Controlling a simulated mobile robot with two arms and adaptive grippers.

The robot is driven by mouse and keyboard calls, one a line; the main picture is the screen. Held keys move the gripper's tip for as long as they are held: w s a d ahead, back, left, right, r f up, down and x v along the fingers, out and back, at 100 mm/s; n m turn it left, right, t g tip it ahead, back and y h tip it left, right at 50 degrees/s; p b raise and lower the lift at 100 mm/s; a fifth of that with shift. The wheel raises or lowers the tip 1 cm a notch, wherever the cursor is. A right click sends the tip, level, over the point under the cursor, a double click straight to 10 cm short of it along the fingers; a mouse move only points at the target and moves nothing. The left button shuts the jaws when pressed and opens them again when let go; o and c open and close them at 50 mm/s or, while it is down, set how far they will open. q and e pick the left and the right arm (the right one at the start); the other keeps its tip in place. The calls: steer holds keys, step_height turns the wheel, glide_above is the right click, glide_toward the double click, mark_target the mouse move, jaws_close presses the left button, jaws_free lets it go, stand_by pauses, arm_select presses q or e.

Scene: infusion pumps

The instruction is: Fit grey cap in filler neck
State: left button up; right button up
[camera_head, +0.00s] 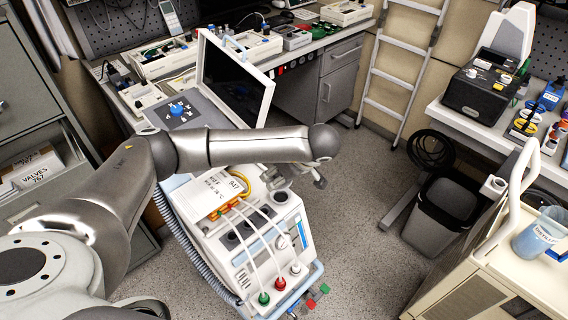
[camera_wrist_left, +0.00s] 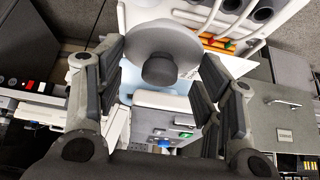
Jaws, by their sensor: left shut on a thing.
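The grey cap (camera_wrist_left: 160,45), a round disc with a darker knob, shows in the left wrist view between the fingers of my left gripper (camera_wrist_left: 160,85), which is shut on it. In the head view my left gripper (camera_head: 297,178) hangs at the arm's end, over the right rear part of the white pump machine. The cap is hard to make out there. My right gripper is not in view.
The white machine (camera_head: 238,262) carries tubes, coloured fittings and a label card (camera_head: 215,192). A blue jug (camera_head: 538,232) stands on the cream cabinet (camera_head: 478,285). The floor between machine and cabinet is clear.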

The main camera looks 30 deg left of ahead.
arm_select(q)
steer(key=shift+w+a+f+b, duration=0.1)
steer(key=shift+w+a+b, duration=0.1)
steer(key=shift+w+b, duration=0.2)
steer(key=shift+w+a+f+b, duration=0.25)
steer(key=shift+w+f+b, duration=0.4)
steer(key=shift+f+b, duration=0.9)
steer(key=shift+w+a+f+b, duration=0.3)
steer(key=shift+w+f+b, duration=0.35)
steer(key=shift+f+b, duration=0.85)
steer(key=shift+w+a+f+b, duration=0.25)
steer(key=shift+w+f+b, duration=0.4)
steer(key=shift+f+b, duration=0.9)
steer(key=shift+f+b, duration=0.55)
steer(key=shift+f, duration=0.5)
steer(key=shift+f, duration=0.15)
steer(key=c, duration=0.6)
steer(key=o, duration=0.7)
steer(key=shift+s, duration=0.1)
steer(key=o, duration=0.4)
steer(key=shift+f, duration=0.1)
steer(key=shift+o, duration=0.2)
